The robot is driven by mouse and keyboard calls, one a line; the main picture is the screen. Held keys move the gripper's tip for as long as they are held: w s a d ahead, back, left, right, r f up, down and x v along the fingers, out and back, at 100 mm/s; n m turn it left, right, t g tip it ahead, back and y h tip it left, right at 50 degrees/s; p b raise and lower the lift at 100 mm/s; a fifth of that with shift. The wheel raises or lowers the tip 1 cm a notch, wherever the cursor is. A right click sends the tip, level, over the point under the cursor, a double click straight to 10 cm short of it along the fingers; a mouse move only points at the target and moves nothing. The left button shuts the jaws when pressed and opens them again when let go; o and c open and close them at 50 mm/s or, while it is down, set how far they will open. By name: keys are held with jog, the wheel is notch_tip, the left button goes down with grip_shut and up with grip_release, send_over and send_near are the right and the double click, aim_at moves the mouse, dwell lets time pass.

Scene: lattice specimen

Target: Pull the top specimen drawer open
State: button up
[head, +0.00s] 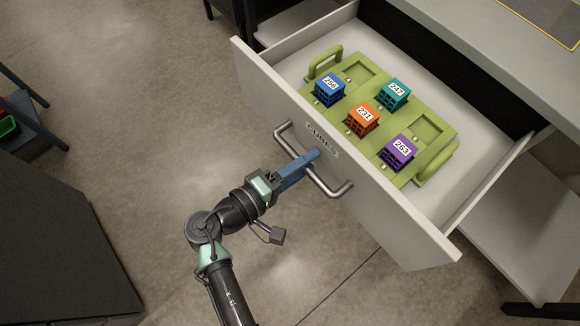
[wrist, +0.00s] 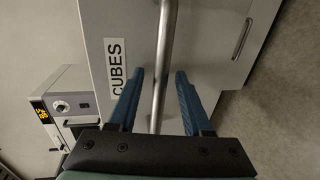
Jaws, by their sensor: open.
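The top specimen drawer (head: 262,82) stands well out from its cabinet, with its inside in plain view. Its front carries a "CUBES" label (head: 321,138) and a grey bar handle (head: 333,190). My gripper (head: 307,163) is at the middle of the handle. In the wrist view the two blue fingers of my gripper (wrist: 158,88) are apart, one on each side of the handle bar (wrist: 162,60), with gaps between bar and fingers. Inside the drawer lies a green tray (head: 333,110) holding a blue, a teal, an orange and a purple cube.
The cabinet's worktop (head: 480,35) is above and behind the drawer. A dark box-like unit (head: 60,250) stands at the lower left, and a rack with coloured bins (head: 8,125) at the left edge. Open floor (head: 150,100) lies in front of the drawer.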

jog(key=v, duration=1.3)
jog(key=shift+p, duration=0.4)
jog(key=shift+w, duration=0.1)
